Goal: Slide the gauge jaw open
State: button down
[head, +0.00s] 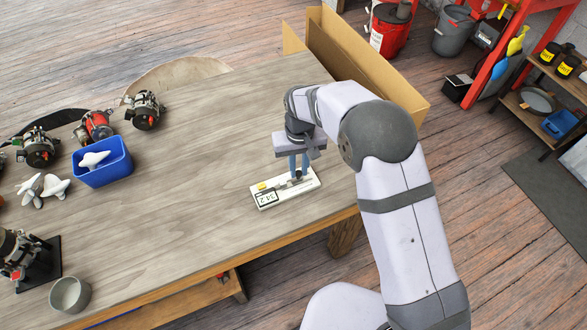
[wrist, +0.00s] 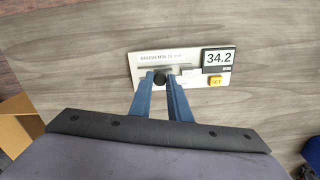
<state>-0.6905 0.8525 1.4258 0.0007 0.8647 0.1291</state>
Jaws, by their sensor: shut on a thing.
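The gauge (head: 270,196) is a flat white plate with a digital display and a yellow button, lying near the table's front right edge. In the wrist view the gauge (wrist: 143,60) shows a display (wrist: 218,58) reading 34.2 and a yellow button (wrist: 216,81). A round dark knob (wrist: 160,77) on its slide sits between my fingertips. My gripper (head: 299,174) points down over the gauge. In the wrist view my gripper (wrist: 160,78) has its blue fingers shut on the knob. The jaw itself is largely hidden by the fingers.
A blue bin (head: 103,165) with white pieces and several alternators (head: 97,126) stand at the table's left. A grey cup (head: 70,294) is at the front left. An open cardboard box (head: 365,65) stands behind my arm. The middle of the table is clear.

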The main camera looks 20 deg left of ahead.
aim_at(302, 179)
jog(key=shift+w+d, duration=0.45)
jog(key=shift+w, duration=0.1)
jog(key=c, duration=1.7)
grip_release()
jog(key=shift+o, duration=0.2)
jog(key=shift+r, duration=0.1)
notch_tip(302, 179, up, 7)
jog(key=b, duration=0.2)
jog(key=shift+r, duration=0.15)
